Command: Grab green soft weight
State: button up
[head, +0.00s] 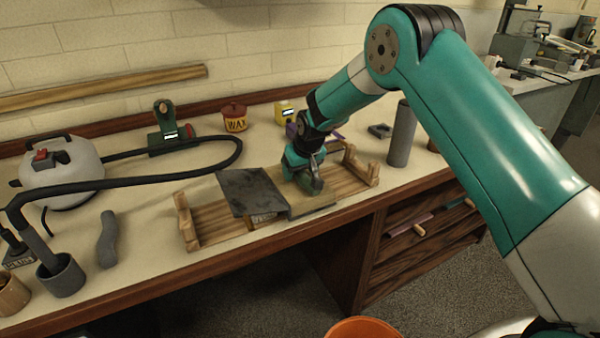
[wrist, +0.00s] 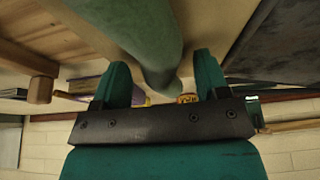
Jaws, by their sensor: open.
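The green soft weight (wrist: 140,30) is a long, rounded, dull green shape between the two teal fingers in the wrist view. In the head view only a small part of it (head: 314,185) shows beneath my gripper (head: 304,168), at the wooden rack with dark sheets. My gripper (wrist: 162,72) is open, with one finger on each side of the weight. Gaps show between the weight and the fingers. The arm hides much of the weight in the head view.
The slatted wooden rack (head: 191,226) carries a dark sheet (head: 245,188). A grey cylinder (head: 401,135) stands to the right. A red wax pot (head: 234,118) and a green clamp-like tool (head: 168,130) are behind. A grey soft weight (head: 108,240) and a hose lie left.

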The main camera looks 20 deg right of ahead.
jog(key=c, duration=1)
jog(key=shift+c, duration=1)
jog(key=shift+r, duration=0.15)
